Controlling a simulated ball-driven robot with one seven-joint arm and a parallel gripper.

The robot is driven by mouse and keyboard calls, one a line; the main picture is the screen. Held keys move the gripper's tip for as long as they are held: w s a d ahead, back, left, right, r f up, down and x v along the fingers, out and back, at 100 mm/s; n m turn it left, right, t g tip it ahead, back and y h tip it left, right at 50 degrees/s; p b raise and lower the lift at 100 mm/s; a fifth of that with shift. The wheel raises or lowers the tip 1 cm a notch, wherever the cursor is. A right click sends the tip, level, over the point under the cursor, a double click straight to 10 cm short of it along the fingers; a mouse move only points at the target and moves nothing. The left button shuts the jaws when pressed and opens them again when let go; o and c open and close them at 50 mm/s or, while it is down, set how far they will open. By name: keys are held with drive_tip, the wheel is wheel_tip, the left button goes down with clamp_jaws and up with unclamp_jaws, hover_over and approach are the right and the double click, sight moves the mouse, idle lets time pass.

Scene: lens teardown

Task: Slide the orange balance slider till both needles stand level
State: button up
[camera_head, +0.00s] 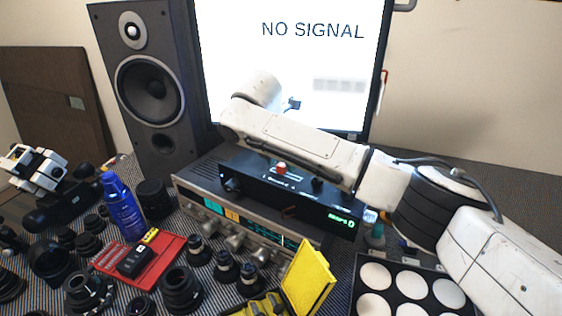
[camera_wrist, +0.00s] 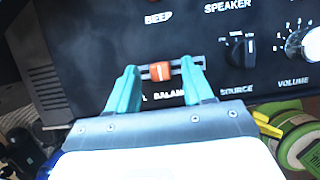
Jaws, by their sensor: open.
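The orange balance slider (camera_wrist: 160,71) sits in a short horizontal slot on a black panel (camera_wrist: 95,50), above a partly hidden "BALANCE" label. It has a white mark and stands near the middle of the visible slot. My gripper (camera_wrist: 160,72) is open, with one teal finger on each side of the slider and gaps between. Contact with the panel cannot be told. In the head view the slider (camera_head: 281,169) shows small and red-orange on the black unit (camera_head: 245,180); my arm hides the fingers there. Two small lit windows, teal (camera_head: 213,206) and orange (camera_head: 232,215), show below; no needles are readable.
A source knob (camera_wrist: 238,50) and a silver volume knob (camera_wrist: 303,43) stand right of the slider. In the head view, a speaker (camera_head: 150,85) and a monitor (camera_head: 290,60) stand behind. Lenses, a blue bottle (camera_head: 123,208) and a red tray (camera_head: 165,250) crowd the front.

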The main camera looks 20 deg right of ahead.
drive_tip(key=v, duration=1)
drive_tip(key=shift+s+f, duration=0.1)
drive_tip(key=shift+s, duration=0.05)
